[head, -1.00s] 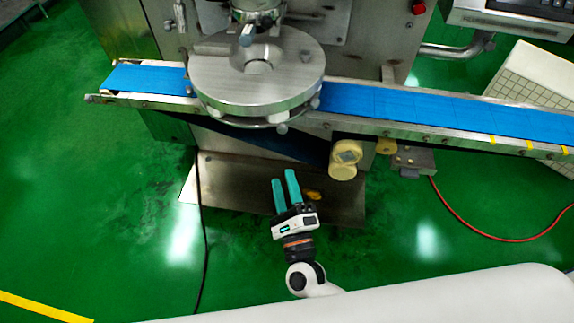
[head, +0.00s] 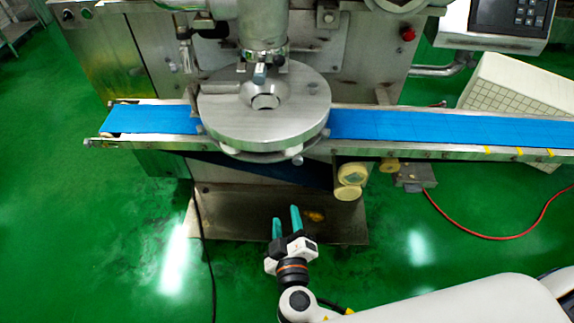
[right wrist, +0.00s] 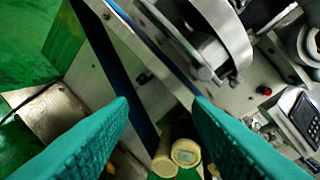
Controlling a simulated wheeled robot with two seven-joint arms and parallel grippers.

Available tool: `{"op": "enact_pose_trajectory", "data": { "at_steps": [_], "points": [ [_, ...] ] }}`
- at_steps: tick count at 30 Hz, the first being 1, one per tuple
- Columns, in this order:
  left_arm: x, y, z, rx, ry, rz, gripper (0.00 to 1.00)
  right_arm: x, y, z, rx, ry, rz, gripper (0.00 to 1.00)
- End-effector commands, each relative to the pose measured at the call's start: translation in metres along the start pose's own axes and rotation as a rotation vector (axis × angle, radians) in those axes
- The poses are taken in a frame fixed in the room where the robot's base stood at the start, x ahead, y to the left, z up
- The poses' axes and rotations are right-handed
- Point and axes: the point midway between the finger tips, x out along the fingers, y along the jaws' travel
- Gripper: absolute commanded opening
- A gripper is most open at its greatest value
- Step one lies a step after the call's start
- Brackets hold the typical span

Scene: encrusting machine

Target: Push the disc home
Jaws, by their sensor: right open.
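The disc (head: 262,112) is a round, flat steel piece on the encrusting machine, set over the blue conveyor belt under a vertical metal column. A block and a round hub show on its top. In the right wrist view the disc (right wrist: 222,35) is at the top, seen from its edge. My right gripper (head: 286,222) has teal fingers and is open and empty. It is below and in front of the conveyor, apart from the disc. In the right wrist view its two fingers (right wrist: 160,112) are spread wide with nothing between them. My left gripper is not in view.
The blue conveyor (head: 420,130) runs left and right of the disc. A cream motor (head: 350,180) hangs under it. A control panel (head: 505,20) is at the upper right, above a white crate (head: 520,95). A red cable (head: 490,237) and a black cable (head: 204,250) lie on the green floor.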

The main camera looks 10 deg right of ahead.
Motion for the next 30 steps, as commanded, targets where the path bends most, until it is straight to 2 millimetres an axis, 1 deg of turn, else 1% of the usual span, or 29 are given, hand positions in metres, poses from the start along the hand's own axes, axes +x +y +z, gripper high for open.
{"op": "enact_pose_trajectory", "data": {
  "at_steps": [1, 4, 7, 10, 14, 21, 24, 27, 30],
  "points": [
    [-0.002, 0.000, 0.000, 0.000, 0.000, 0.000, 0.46, -0.002, -0.015, 0.003, -0.051, -0.002, -0.068, 0.45],
    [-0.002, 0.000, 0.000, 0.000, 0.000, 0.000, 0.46, -0.006, -0.036, 0.006, -0.123, -0.005, -0.171, 0.45],
    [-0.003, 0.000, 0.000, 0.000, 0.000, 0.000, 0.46, -0.007, -0.045, 0.009, -0.155, -0.008, -0.220, 0.45],
    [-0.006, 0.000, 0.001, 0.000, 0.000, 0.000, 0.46, 0.000, -0.049, 0.010, -0.162, -0.009, -0.230, 0.45],
    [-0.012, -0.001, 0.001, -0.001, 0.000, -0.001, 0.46, 0.019, -0.055, 0.012, -0.161, -0.009, -0.231, 0.45],
    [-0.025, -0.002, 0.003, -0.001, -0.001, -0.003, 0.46, 0.068, -0.065, 0.013, -0.161, -0.009, -0.228, 0.45],
    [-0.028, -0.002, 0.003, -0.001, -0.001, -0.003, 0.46, 0.084, -0.069, 0.013, -0.160, -0.008, -0.227, 0.45],
    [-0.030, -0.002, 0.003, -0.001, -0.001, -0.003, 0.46, 0.097, -0.071, 0.013, -0.160, -0.009, -0.227, 0.45],
    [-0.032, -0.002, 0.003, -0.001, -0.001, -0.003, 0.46, 0.104, -0.072, 0.012, -0.158, -0.008, -0.225, 0.45]
  ]
}}
